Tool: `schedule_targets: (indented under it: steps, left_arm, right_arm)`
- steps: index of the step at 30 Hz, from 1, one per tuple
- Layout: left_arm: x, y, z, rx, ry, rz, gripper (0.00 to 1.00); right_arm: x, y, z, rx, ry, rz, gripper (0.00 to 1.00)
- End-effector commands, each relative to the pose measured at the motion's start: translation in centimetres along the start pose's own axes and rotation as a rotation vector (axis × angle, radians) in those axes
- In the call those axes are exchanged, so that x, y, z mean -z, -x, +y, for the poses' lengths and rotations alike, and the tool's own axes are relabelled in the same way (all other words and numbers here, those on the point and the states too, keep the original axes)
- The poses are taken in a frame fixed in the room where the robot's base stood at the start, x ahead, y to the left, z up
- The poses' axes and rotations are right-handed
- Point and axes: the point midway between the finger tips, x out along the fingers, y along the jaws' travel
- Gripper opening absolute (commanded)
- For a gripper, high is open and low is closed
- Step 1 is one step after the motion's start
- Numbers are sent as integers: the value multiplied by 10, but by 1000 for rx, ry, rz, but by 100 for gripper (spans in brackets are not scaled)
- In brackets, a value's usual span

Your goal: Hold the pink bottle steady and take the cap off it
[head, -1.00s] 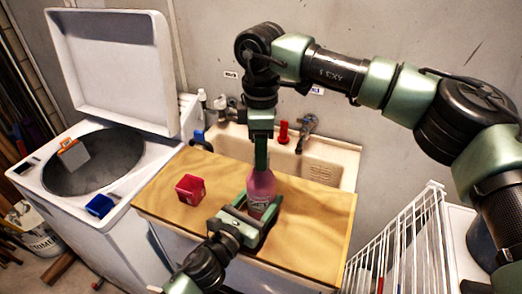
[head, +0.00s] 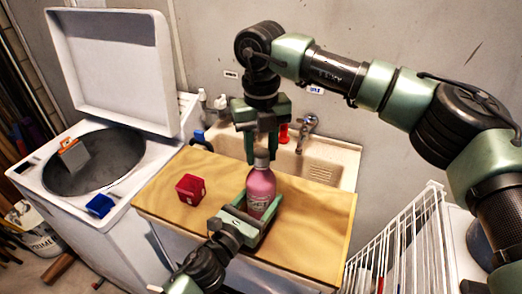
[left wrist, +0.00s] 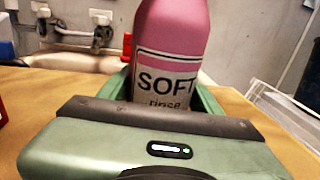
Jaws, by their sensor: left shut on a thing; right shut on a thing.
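The pink bottle (head: 261,188) stands upright on the wooden board, and its label shows in the left wrist view (left wrist: 168,80). My left gripper (head: 254,214) is shut around the lower part of the bottle. The greyish cap (head: 261,160) is at the top of the bottle. My right gripper (head: 262,150) points straight down from above and is shut on the cap, its fingers either side of it. I cannot tell whether the cap is loose on the neck. The bottle's top is out of the left wrist view.
A red box (head: 191,189) lies on the wooden board (head: 160,200), left of the bottle. Behind are a sink (head: 325,165) with a tap and a red item. A washer (head: 100,225) with raised lid stands left; a white wire rack (head: 405,240) stands right.

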Motion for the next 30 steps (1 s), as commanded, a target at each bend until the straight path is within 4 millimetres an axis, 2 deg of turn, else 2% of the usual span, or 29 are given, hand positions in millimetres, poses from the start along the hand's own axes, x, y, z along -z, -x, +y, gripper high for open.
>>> schedule_targets:
  steps: [30]
  left_arm:
    - [-2, 0, -2, 4, -1, -4, 0]
  right_arm:
    - [-2, 2, -2, 10, 2514, 5, 0]
